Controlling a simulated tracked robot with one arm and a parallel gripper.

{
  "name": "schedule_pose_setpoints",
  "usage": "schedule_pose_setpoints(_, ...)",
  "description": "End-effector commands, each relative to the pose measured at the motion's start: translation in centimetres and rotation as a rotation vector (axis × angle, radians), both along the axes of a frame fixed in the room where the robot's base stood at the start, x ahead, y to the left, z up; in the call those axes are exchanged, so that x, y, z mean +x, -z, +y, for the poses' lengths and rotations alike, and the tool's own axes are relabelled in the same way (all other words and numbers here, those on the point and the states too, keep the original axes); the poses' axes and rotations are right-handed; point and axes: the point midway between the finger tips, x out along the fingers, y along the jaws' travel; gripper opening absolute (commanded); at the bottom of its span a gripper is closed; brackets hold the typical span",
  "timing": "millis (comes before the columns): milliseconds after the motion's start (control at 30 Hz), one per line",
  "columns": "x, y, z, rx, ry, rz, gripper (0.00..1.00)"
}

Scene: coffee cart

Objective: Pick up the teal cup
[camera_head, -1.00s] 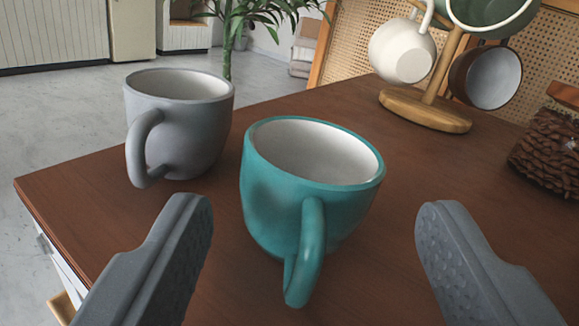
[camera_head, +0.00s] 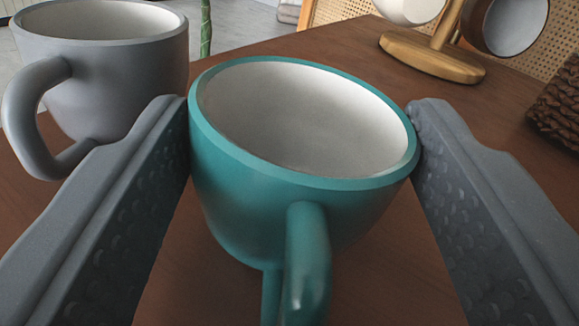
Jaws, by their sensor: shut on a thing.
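The teal cup (camera_head: 245,215) stands in the middle of the head camera view, with a white inside and its handle pointing toward me. My gripper (camera_head: 303,125) has one finger on each side of the cup, and both fingertips touch its wall just below the rim. The gripper is shut on the cup. The cup looks empty. Its base is low in the view, partly behind the handle, and I cannot tell whether it touches the wooden table (camera_head: 385,285).
A grey cup (camera_head: 120,85) stands close on the left, its handle near my left finger. A wooden mug stand (camera_head: 432,55) with a white cup (camera_head: 408,8) and a dark cup (camera_head: 513,22) is at the back right. A brown textured object (camera_head: 560,105) is at the right edge.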

Motion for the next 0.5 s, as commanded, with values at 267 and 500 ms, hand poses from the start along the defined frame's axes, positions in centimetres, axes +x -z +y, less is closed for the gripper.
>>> schedule_pose_setpoints(267,0.0,-1.3,-0.1,0.0,0.001,-0.001,0.26)
schedule_pose_setpoints(500,-0.2,-4.0,-0.2,0.0,0.003,-0.002,0.26)
